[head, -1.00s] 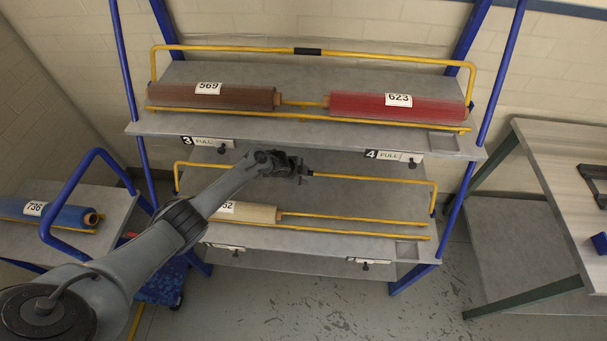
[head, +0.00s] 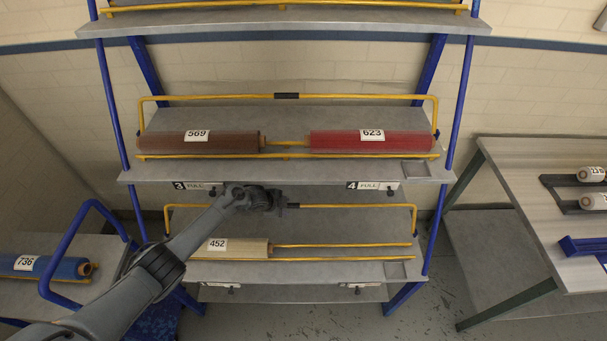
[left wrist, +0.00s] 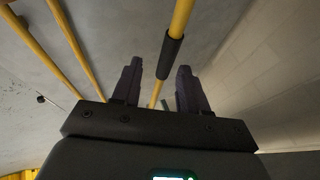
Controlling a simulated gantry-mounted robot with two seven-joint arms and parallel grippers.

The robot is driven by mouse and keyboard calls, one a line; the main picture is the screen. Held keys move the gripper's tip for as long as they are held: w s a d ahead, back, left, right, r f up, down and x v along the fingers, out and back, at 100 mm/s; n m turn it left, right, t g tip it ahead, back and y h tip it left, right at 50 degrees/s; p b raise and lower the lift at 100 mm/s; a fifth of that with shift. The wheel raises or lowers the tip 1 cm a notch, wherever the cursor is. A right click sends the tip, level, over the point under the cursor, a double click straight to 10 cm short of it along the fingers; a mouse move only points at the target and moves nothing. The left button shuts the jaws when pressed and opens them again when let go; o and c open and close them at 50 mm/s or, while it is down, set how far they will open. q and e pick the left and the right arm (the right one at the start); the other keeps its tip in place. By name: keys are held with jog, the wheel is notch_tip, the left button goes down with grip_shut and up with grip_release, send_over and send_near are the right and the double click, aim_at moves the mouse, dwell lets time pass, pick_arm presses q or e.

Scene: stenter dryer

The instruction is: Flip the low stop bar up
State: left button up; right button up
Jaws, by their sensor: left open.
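The low stop bar (head: 350,206) is a yellow rail with bent ends on the lower shelf (head: 340,265) of the blue rack. Its black sleeve (head: 293,206) is at mid-length. My left gripper (head: 281,203) is open beside the sleeve, just left of it. In the left wrist view, the open left gripper (left wrist: 159,78) has the stop bar (left wrist: 184,15) running through the gap between its fingers as seen. The black sleeve (left wrist: 171,57) shows near the fingertips. I cannot tell whether the fingers touch the bar. My right gripper is not in view.
A cream roll marked 452 (head: 228,248) lies on the lower shelf's left. A table (head: 535,190) stands right; a blue roll (head: 30,265) lies left.

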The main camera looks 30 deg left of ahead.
pick_arm(q)
jog(key=s+d+n, duration=0.3)
jog(key=s+d, duration=1)
jog(key=d, duration=0.2)
jog(key=s+d+r+n+g+y, duration=0.15)
jog(key=s+r+n, duration=0.25)
jog(key=s+r, duration=0.55)
jog(key=s+d+r+n+g+h, duration=0.15)
jog(key=s+r+n, duration=0.3)
jog(key=s, duration=0.95)
notch_tip(320, 180, up, 30)
jog(key=y+p, duration=0.1)
jog(key=p, duration=2.8)
jog(key=shift+w+f+m, duration=0.15)
jog(key=shift+w+m, duration=0.05)
jog(key=shift+m, duration=0.25)
